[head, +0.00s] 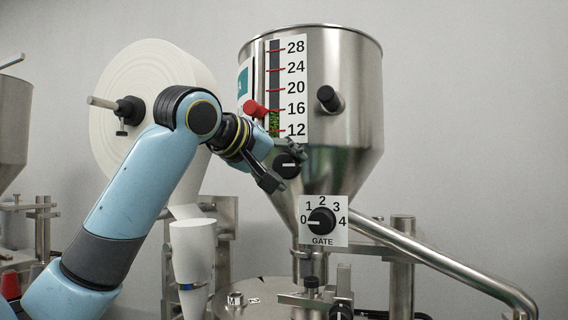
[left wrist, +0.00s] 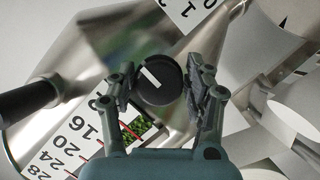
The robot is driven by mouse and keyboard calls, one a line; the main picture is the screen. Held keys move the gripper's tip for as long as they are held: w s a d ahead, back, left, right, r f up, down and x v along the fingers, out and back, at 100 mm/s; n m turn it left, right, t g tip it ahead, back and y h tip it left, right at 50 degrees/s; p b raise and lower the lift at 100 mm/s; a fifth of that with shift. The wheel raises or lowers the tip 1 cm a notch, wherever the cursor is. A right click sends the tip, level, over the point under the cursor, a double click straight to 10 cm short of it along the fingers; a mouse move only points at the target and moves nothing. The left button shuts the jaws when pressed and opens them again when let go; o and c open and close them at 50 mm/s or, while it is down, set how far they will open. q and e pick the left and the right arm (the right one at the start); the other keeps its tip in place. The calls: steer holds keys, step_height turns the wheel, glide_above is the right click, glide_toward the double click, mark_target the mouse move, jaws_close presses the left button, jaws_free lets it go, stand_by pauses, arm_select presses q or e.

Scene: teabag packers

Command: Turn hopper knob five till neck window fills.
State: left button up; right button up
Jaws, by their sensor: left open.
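The steel hopper (head: 350,140) stands at centre right. A round black knob (head: 287,165) with a white line is on its lower cone. My left gripper (head: 281,168) is at this knob, open. In the left wrist view, the knob (left wrist: 158,80) is between the open fingers (left wrist: 161,98), with gaps visible on both sides. Below is the GATE knob (head: 322,221) on a white plate numbered 0 to 4, its white line towards 0. No plate mark reads five. Green fill (head: 274,124) shows in the scale strip up to about 16. I cannot make out a neck window. My right gripper is not in view.
A black side knob (head: 329,99) sticks out of the hopper, and a red pointer (head: 254,109) is by 16. A large white paper roll (head: 150,85) is behind my left arm. A steel pipe (head: 440,260) slopes down right. The wall side at right is clear.

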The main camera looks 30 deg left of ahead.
arm_select(q)
steer(key=c, duration=0.9)
steer(key=m+y, duration=0.1)
steer(key=m, duration=0.1)
steer(key=shift+r+m+g+y, duration=0.1)
steer(key=shift+m+g+y, duration=0.2)
steer(key=shift+g, duration=0.1)
steer(key=shift+m+g+y, duration=0.3)
steer(key=shift+m+y, duration=0.4)
steer(key=shift+m, duration=0.3)
steer(key=o, duration=0.9)
